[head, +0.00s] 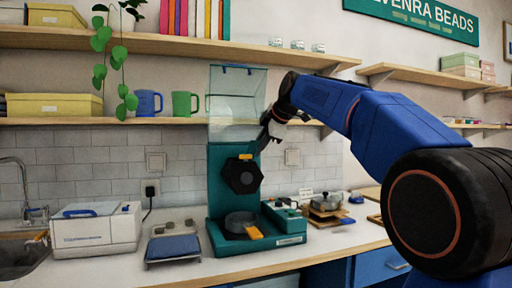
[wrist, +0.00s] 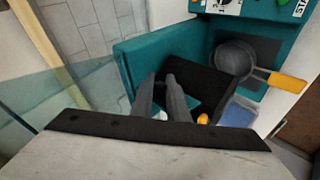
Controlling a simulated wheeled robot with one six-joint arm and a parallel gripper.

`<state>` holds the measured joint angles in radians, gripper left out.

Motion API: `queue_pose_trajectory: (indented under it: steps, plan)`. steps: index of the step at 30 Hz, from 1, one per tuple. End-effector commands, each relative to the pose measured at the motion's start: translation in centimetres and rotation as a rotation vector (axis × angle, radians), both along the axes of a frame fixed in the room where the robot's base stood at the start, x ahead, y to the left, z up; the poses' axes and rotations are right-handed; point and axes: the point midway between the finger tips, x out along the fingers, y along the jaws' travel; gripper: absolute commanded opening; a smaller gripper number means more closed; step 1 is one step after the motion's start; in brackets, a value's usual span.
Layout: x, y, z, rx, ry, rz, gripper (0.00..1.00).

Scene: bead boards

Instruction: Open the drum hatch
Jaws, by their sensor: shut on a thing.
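The teal bead machine (head: 222,182) stands on the counter with its clear cover (head: 238,105) raised above it. Its black six-sided drum (head: 243,178) has an orange tab (head: 246,157) at the top. My gripper (head: 263,142) reaches in from the right, at the drum's upper right. In the wrist view, my gripper's grey fingers (wrist: 160,85) are close together against the dark drum (wrist: 198,82), shut on the drum hatch. The exact grip and the hatch's edge are hidden. A small orange part (wrist: 203,118) shows beside the right finger.
A grey pan with an orange handle (head: 254,233) sits on the machine's base under the drum. A blue-topped scale (head: 173,247) and a white box (head: 95,229) stand left. A shelf (head: 160,44) runs above.

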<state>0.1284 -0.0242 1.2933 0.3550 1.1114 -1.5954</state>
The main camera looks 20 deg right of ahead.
Motion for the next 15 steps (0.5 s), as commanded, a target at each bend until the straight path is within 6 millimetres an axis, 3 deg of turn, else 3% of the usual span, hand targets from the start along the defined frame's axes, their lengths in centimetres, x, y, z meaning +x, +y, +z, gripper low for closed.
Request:
queue_pose_trajectory:
  steps: [15]
  plan:
    - [0.05, -0.2, -0.24, 0.057, 0.0, 0.0, 0.0]
